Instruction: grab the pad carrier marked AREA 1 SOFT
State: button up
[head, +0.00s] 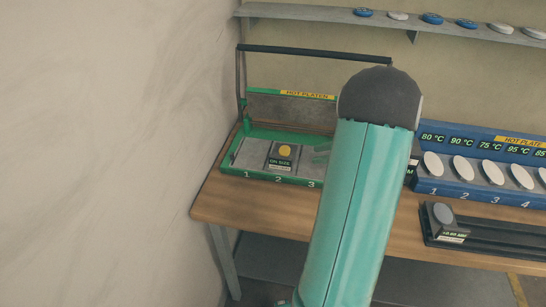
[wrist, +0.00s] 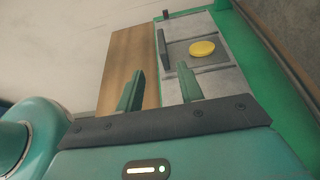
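No label reading AREA 1 SOFT is legible in either view. A dark carrier (head: 283,165) with a yellow round pad (head: 285,151) and a green-lettered label that seems to read ON SIZE sits at position 2 of the green HOT PLATEN tray (head: 247,175). The yellow pad (wrist: 202,48) also shows in the wrist view, beyond my fingers. My gripper (wrist: 158,80) is open, with nothing between its two teal fingers. It is near the tray's right end; in the head view my arm hides most of it.
A blue hot plate (head: 480,190) with several white pads stands right on the wooden bench (head: 215,203). A black rail (head: 490,233) holds a grey-padded carrier (head: 443,220), its label too small to read. A raised lid bar (head: 310,53) arches over the tray. A wall shelf (head: 300,12) carries several discs.

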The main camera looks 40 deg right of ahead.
aim_at(289, 160)
jog(key=shift+w+a, duration=0.2)
jog(key=shift+a, duration=0.05)
jog(key=x, duration=0.8)
jog(key=shift+f, duration=0.1)
jog(key=x, duration=0.5)
jog(key=shift+w+d+f, duration=0.1)
jog(key=shift+d, duration=0.1)
grip_shut()
